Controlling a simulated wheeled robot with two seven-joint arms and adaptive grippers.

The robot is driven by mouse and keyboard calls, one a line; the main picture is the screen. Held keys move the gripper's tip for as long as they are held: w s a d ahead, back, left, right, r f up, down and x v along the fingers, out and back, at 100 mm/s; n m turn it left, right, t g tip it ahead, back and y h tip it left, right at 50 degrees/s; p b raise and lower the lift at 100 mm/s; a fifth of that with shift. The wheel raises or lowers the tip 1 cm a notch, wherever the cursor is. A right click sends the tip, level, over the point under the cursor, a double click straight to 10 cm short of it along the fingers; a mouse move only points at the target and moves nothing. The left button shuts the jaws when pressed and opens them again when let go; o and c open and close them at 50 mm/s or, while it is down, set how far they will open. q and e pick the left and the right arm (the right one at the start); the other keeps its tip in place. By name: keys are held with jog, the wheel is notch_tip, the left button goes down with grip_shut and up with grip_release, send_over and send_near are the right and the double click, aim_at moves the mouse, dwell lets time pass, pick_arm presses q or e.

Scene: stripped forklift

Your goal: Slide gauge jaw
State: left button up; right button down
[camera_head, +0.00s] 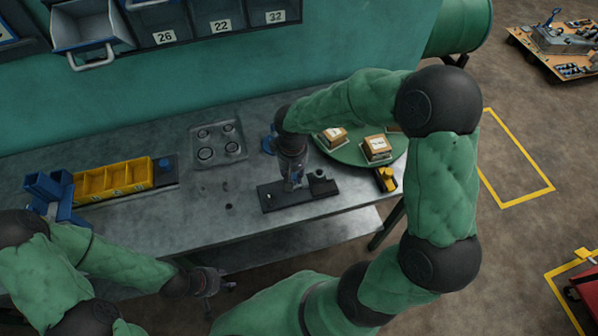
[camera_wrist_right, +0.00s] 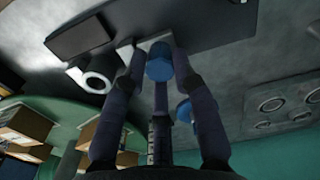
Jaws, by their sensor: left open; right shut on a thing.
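The gauge (camera_head: 320,190) is a dark flat bar with a dark block at its right end, lying on the grey bench near the front edge. My right gripper (camera_head: 294,182) reaches down over the middle of the bar. In the right wrist view my right gripper (camera_wrist_right: 161,68) has its fingers closed around a blue knob (camera_wrist_right: 159,62), beside a light grey jaw piece (camera_wrist_right: 151,41) at the bar (camera_wrist_right: 215,20). The knob is mostly hidden in the head view. My left gripper (camera_head: 208,283) is open and empty, low in front of the bench.
A round green turntable (camera_head: 348,154) with small boxes (camera_head: 376,147) stands behind right, a yellow tool (camera_head: 386,179) near its front. A grey tray (camera_head: 218,143) and yellow bins (camera_head: 115,180) lie left. The bench left of the gauge is mostly clear.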

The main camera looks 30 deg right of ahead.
jog(key=shift+w+a, duration=0.2)
jog(key=shift+a, duration=0.3)
jog(key=c, duration=1.1)
grip_release()
jog(key=shift+o, duration=0.6)
jog(key=shift+w+a, duration=0.1)
jog(key=shift+a, duration=0.05)
jog(key=shift+r, duration=0.2)
notch_tip(320, 180, up, 12)
jog(key=shift+f, duration=0.15)
